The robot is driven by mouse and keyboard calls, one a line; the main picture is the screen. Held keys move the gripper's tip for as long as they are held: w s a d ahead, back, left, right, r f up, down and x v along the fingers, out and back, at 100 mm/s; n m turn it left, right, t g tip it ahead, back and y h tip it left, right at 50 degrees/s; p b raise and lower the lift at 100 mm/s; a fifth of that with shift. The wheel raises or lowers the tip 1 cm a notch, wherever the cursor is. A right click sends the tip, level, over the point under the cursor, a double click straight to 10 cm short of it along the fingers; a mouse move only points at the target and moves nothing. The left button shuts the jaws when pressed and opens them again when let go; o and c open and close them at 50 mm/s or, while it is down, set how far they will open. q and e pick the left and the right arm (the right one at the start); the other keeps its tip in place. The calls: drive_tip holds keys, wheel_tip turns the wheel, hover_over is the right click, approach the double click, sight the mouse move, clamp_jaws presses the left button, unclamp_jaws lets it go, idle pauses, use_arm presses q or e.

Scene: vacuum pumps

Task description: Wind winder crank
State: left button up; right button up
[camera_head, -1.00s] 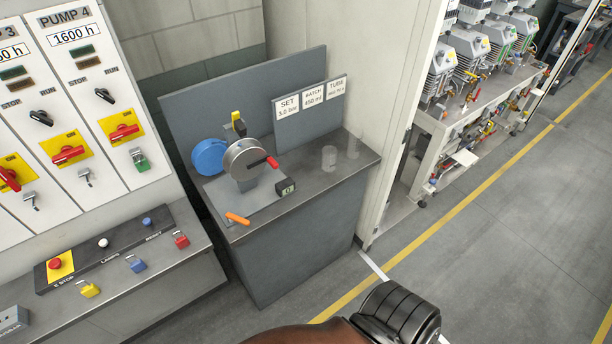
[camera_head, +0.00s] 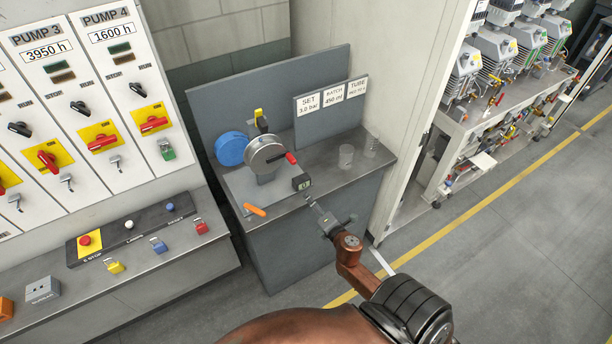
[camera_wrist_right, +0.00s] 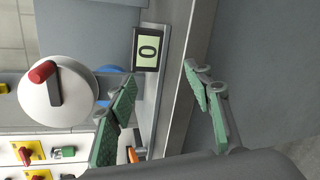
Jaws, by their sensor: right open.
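The winder stands on the grey bench, with a silver drum (camera_head: 263,155) and a blue reel (camera_head: 231,148) behind it to the left. Its crank has a dark arm and a red handle (camera_head: 291,158) pointing right; in the right wrist view the red handle (camera_wrist_right: 42,71) shows at the upper left. A small counter (camera_head: 300,182) reading 0 sits at the drum's lower right; it shows in the right wrist view (camera_wrist_right: 148,48). My right gripper (camera_head: 312,202) is open and empty, just in front of the counter, apart from the crank. Its green-padded fingers (camera_wrist_right: 165,82) are spread. My left gripper is out of view.
An orange-handled tool (camera_head: 256,210) lies at the bench's front left. Two clear beakers (camera_head: 346,156) stand to the right of the winder. Sign cards (camera_head: 332,95) stand behind. A control panel with padlocks (camera_head: 158,244) is at the left. Open floor lies to the right.

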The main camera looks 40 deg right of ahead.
sight(295, 163)
wheel_tip(295, 163, up, 16)
drive_tip(key=w+a+n+t, duration=0.1)
drive_tip(key=a+n+t, duration=0.15)
drive_tip(key=n, duration=0.25)
drive_tip(key=shift+t+y, duration=0.3)
drive_tip(key=shift+t, duration=0.15)
drive_tip(key=p+x, duration=0.1)
drive_tip(key=x, duration=0.8)
drive_tip(key=shift+w+d+r, duration=0.1)
drive_tip(key=shift+w, duration=0.2)
drive_tip(key=shift+s, duration=0.1)
drive_tip(key=c, duration=0.6)
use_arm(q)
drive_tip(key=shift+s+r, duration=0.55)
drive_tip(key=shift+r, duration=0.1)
use_arm(e)
clamp_jaws()
